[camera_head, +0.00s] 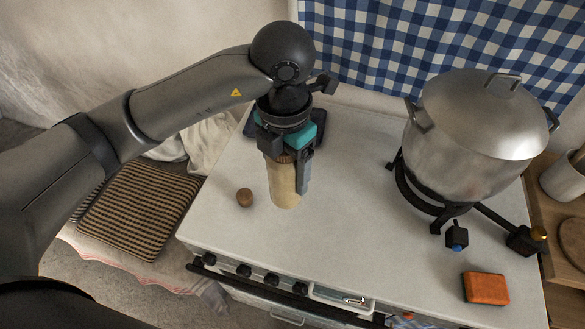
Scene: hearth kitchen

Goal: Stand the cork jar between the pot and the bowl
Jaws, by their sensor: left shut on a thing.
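The cork jar (284,188) is a pale, upright cylinder with a brown cork top, over the white stove top left of the pot. My left gripper (286,160) points down and is shut on it near the cork. I cannot tell whether the jar's base touches the surface. The pot (470,135) is large, silver and lidded, and stands on a black burner at the right. A dark blue thing (319,117) behind my gripper is mostly hidden; it may be the bowl, but I cannot tell. My right gripper is out of view.
A small brown ball (245,197) lies left of the jar. An orange sponge (485,288) lies at the front right. The black burner (418,197) has a valve and pipe beside it. The white top (365,235) is clear between jar and burner.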

